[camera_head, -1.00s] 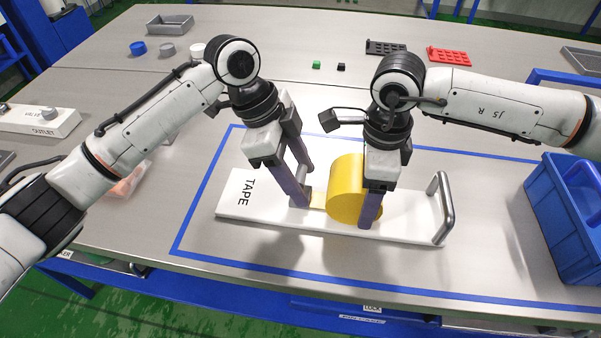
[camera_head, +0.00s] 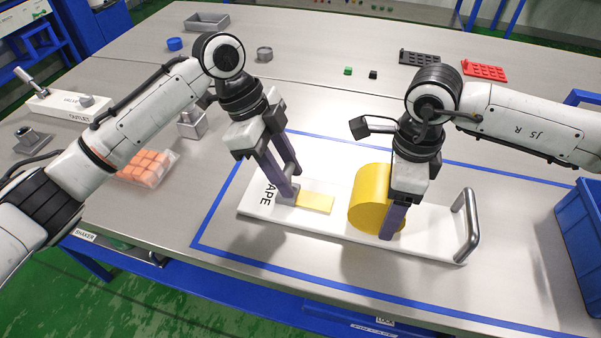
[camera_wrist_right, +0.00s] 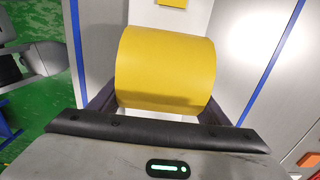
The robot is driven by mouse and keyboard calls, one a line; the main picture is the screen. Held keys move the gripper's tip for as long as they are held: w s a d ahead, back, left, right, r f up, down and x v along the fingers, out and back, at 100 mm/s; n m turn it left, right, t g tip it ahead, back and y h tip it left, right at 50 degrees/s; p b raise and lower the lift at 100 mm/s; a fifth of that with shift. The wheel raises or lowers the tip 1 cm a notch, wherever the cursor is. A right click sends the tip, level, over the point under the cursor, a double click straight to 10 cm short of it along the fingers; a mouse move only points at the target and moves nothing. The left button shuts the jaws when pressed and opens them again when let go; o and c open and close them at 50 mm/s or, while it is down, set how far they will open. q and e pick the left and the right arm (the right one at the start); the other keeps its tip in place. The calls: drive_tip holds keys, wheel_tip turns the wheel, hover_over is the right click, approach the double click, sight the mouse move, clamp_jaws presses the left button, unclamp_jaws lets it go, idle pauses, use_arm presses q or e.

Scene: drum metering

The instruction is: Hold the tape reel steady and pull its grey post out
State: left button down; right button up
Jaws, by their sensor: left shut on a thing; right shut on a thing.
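The yellow tape reel (camera_head: 371,198) lies on its side on the white board marked TAPE (camera_head: 345,222). My right gripper (camera_head: 391,232) is shut across the reel; in the right wrist view the reel (camera_wrist_right: 166,70) sits between its two fingers. White board shows between the strip's right end and the reel.
A grey handle (camera_head: 469,223) rises at the board's right end. Blue tape lines (camera_head: 221,202) frame the board. A blue bin (camera_head: 585,235) stands at right. A bag of orange blocks (camera_head: 147,168) lies at left beneath my arm. The table's front edge is close.

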use_arm(q)
drive_tip(key=shift+w+a, duration=0.15)
drive_tip(key=shift+a, duration=0.05)
use_arm(e)
drive_tip(key=shift+d, duration=0.15)
use_arm(q)
drive_tip(key=c, duration=1.4)
unclamp_jaws()
drive_tip(key=shift+o, duration=1)
drive_tip(key=shift+d, duration=0.1)
drive_tip(key=s+v, duration=0.1)
drive_tip(key=v, duration=1.1)
drive_tip(key=shift+w, duration=0.45)
use_arm(e)
drive_tip(key=o, duration=2)
